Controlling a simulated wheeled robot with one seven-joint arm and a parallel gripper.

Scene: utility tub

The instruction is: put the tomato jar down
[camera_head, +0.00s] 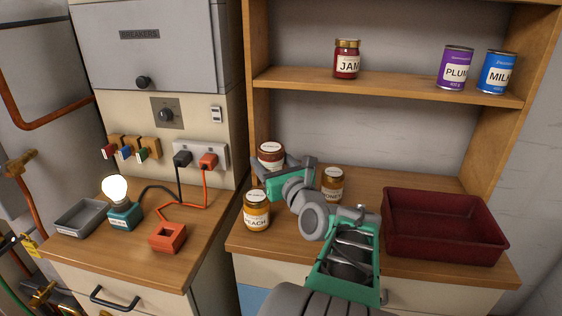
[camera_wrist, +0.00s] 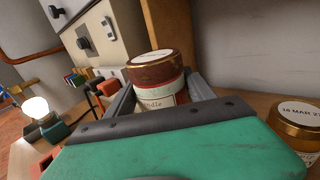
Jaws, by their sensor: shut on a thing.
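A jar with dark red contents, a gold-brown lid and a pale label, which I take as the tomato jar (camera_head: 271,150), is between the fingers of my gripper (camera_head: 278,166). In the wrist view the jar (camera_wrist: 156,75) stands roughly upright, with a finger on each side of it and my gripper (camera_wrist: 160,98) shut on it. The jar is over the back left of the wooden counter (camera_head: 385,180), under the shelf. Its base is hidden by my gripper, so I cannot tell whether it touches the counter.
A peach jar (camera_head: 256,211) stands in front of the held jar, and a honey jar (camera_head: 332,185) stands to its right. A dark red tray (camera_head: 440,240) fills the counter's right side. The shelf (camera_head: 400,87) above holds a jam jar (camera_head: 346,60) and two cans.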

